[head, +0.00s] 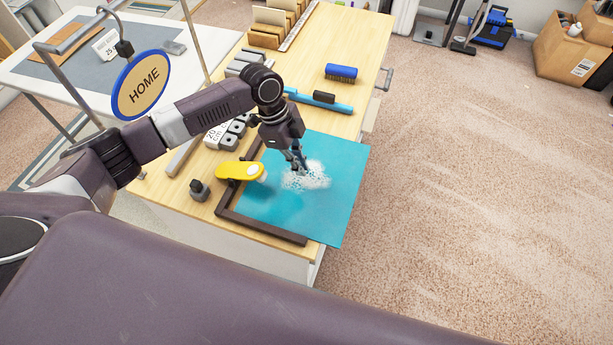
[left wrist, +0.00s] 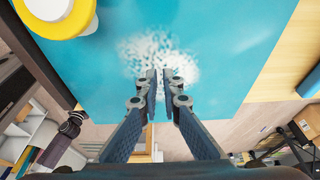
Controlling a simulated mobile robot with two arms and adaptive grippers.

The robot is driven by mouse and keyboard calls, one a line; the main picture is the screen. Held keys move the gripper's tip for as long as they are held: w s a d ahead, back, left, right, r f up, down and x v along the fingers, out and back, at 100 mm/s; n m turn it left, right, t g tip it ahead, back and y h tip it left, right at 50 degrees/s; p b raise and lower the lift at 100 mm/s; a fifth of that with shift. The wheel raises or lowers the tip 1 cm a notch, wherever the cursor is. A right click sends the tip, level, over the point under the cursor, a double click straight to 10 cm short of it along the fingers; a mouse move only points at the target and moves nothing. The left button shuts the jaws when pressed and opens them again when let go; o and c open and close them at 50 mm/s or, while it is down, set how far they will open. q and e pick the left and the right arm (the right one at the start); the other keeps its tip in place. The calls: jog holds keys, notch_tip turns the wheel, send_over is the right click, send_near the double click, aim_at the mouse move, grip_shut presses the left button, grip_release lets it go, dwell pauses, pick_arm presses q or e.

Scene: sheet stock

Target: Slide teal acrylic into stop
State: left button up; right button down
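The teal acrylic sheet (head: 335,200) lies flat on the wooden bench top, its right side extending past the bench edge. A speckled white patch (head: 308,177) marks its middle. A dark brown L-shaped stop (head: 262,229) runs along its left and near sides; I cannot tell whether they touch. My left gripper (head: 301,165) points down over the white patch. In the left wrist view its fingers (left wrist: 161,82) are nearly together above the teal sheet (left wrist: 235,45), with a narrow gap and nothing visible between them. Contact with the sheet is unclear. My right gripper is not in view.
A yellow piece with a pale tip (head: 232,171) overlaps the sheet's left side. A small dark block (head: 199,190) stands left of the stop. A blue brush (head: 341,73) and a blue bar (head: 335,106) lie beyond the sheet. Open carpet (head: 470,200) lies right of the bench.

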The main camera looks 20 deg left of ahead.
pick_arm(q)
jog(key=shift+f+b, duration=0.4)
jog(key=shift+f, duration=0.4)
jog(key=shift+s+a+p, duration=0.1)
jog(key=shift+s+p, duration=0.2)
jog(key=shift+p, duration=0.2)
jog(key=shift+s, duration=0.1)
jog(key=shift+r, duration=0.1)
notch_tip(320, 180, up, 7)
jog(key=p, duration=0.6)
jog(key=shift+p, duration=0.4)
